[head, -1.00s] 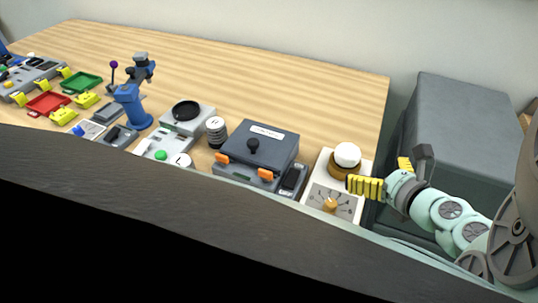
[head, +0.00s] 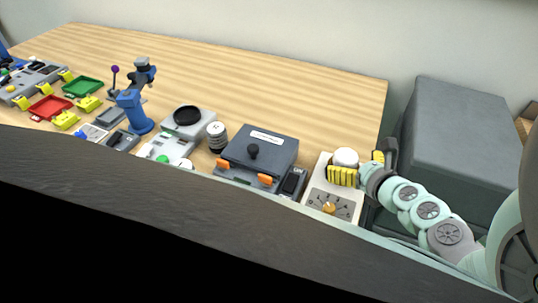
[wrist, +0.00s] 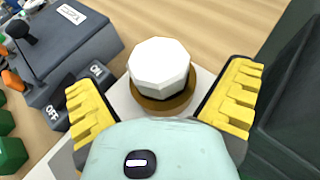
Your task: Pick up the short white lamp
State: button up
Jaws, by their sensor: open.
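The short white lamp (wrist: 160,65) is a faceted white dome on a round brown-gold base (wrist: 163,103). In the head view the lamp (head: 345,157) stands upright on a white panel with an orange knob. My gripper (head: 358,167) is at the lamp, with one yellow finger in front of its lower part. In the wrist view my gripper (wrist: 168,98) is open, with one yellow finger on each side of the lamp and a visible gap to each. The lamp's base is partly hidden by the finger in the head view.
The white panel (head: 342,204) carries an orange knob (head: 328,207). Left of it are a small on/off switch box (head: 292,183) and a dark grey box (head: 262,148) with a black knob. A large grey cabinet (head: 457,140) stands right. The table's back (head: 290,85) is clear.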

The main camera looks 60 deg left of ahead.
jog(key=shift+x, duration=1.3)
jog(key=shift+s, duration=0.1)
jog(key=shift+c, duration=0.3)
jog(key=c, duration=1.2)
